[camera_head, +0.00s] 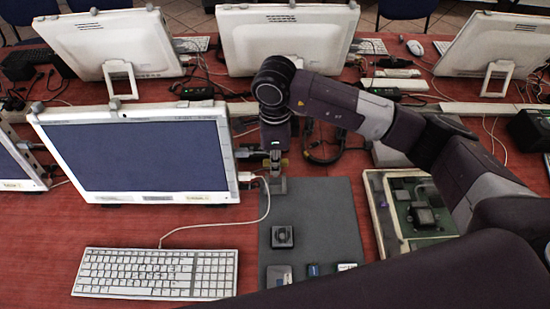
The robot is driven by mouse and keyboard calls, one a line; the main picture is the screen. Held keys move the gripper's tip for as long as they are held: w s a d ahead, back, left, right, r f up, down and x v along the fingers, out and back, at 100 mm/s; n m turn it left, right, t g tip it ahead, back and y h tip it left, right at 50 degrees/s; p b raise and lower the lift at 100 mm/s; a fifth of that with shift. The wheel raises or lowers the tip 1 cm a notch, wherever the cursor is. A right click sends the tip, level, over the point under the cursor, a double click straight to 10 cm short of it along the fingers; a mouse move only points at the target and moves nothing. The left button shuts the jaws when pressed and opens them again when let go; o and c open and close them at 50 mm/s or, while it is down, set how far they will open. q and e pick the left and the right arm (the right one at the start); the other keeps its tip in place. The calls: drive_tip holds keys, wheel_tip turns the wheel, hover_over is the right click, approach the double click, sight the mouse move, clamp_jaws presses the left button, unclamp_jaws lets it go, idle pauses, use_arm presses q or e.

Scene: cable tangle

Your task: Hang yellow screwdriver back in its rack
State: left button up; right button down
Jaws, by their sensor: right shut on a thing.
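My right gripper (275,163) points down at the far end of the grey mat (330,215), beside the right edge of the monitor. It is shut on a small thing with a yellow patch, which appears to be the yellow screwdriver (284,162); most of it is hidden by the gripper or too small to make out. A small grey block or stand (278,186) is just below the gripper on the mat's far edge; I cannot tell whether it is the rack or whether the held thing touches it. My left gripper is not in view.
A monitor (145,158) stands close to the left, with a white keyboard (155,273) before it and a white cable crossing toward the mat. A dark square block (282,237) sits on the mat. A circuit-board tray (378,215) lies right; headphones (325,158) lie behind.

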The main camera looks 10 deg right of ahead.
wheel_tip(320, 180, down, 3)
drive_tip(key=shift+b, duration=0.6)
drive_tip(key=shift+f+b, duration=0.45)
drive_tip(key=shift+f, duration=0.35)
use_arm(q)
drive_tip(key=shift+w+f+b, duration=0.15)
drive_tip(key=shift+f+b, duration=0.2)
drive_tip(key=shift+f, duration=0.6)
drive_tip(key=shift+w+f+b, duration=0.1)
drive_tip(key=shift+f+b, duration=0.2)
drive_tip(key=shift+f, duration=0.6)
use_arm(e)
drive_tip(key=shift+f, duration=0.55)
use_arm(q)
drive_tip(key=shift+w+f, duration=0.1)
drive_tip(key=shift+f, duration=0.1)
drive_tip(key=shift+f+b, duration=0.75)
drive_tip(key=shift+b, duration=0.2)
use_arm(e)
drive_tip(key=shift+f, duration=0.6)
drive_tip(key=c, duration=1.9)
unclamp_jaws()
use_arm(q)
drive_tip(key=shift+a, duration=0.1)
